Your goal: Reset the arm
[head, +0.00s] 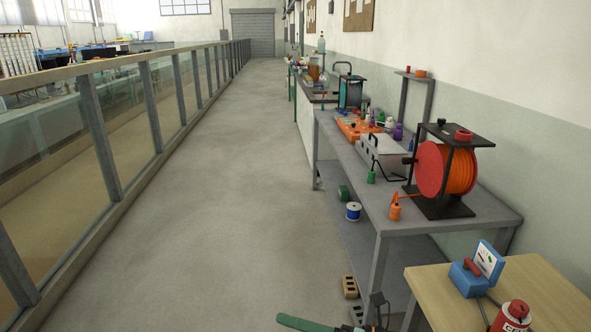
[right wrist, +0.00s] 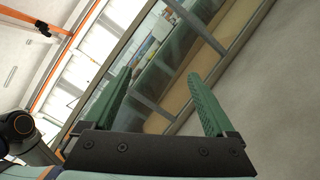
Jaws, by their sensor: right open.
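My right gripper (right wrist: 159,76) shows its two green ribbed fingers spread apart in the right wrist view, with nothing between them. In the head view a green finger of the right gripper (head: 306,323) shows at the bottom edge, above the floor and left of the wooden table; the rest is mostly cut off. My left gripper is not in the head view. The right wrist view is tilted and looks past the fingers to the glass-sided flume (right wrist: 188,58) and the grey floor.
The long glass flume (head: 126,118) runs along the left. A grey bench (head: 345,150) with an orange cable reel (head: 447,172) stands at right. A wooden table (head: 540,290) is near at lower right. Spools (head: 353,211) and a block (head: 350,287) sit low by the bench. The aisle between is clear.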

